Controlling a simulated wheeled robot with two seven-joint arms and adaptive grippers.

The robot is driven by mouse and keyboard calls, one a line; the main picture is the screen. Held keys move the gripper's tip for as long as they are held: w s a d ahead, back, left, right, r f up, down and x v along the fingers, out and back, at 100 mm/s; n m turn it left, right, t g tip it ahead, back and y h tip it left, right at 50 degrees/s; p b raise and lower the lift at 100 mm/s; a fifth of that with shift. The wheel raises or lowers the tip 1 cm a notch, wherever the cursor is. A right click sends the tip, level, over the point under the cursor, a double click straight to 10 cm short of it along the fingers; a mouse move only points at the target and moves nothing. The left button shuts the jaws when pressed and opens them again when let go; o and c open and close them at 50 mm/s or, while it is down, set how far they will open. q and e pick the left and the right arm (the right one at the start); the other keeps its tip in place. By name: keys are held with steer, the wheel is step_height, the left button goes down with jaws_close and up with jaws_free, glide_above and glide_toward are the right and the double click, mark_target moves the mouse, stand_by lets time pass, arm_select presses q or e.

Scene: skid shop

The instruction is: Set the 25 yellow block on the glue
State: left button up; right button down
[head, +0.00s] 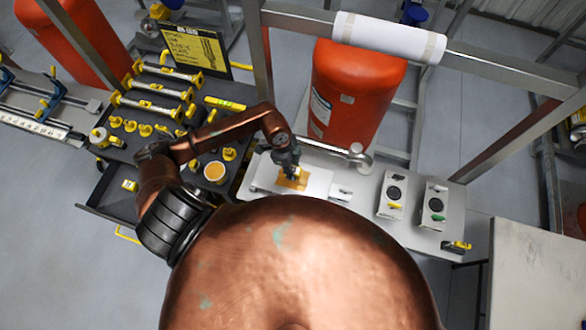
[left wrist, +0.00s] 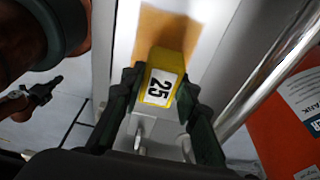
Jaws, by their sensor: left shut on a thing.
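The yellow block (left wrist: 160,84) has a white label reading 25 and sits between the fingers of my left gripper (left wrist: 158,92), which is shut on it. In the head view my left gripper (head: 292,168) is low over a white plate (head: 318,184). The glue (head: 291,182) is an amber patch on that plate. In the left wrist view the glue (left wrist: 165,32) shows just beyond the block, and the block covers part of it. I cannot tell whether the block touches the glue. My right gripper is not in view.
A metal tube (left wrist: 275,70) runs beside the plate, and a red tank (head: 352,90) stands behind it. Two small boxes (head: 435,205) stand to the right on the bench. A dark tray (head: 120,150) on the left holds yellow-marked parts and an orange-topped cup (head: 214,172).

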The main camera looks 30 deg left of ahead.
arm_select(q)
steer(key=shift+f, duration=0.3)
stand_by(0.4)
steer(key=shift+f+b, duration=0.6)
steer(key=shift+f, duration=0.15)
steer(key=shift+f, duration=0.25)
steer(key=shift+f+b, duration=0.3)
steer(key=shift+f, duration=0.1)
steer(key=shift+f, duration=0.1)
steer(key=shift+f, duration=0.35)
stand_by(0.6)
steer(key=o, duration=1.2)
steer(key=shift+c, duration=0.2)
steer(key=shift+c, duration=0.9)
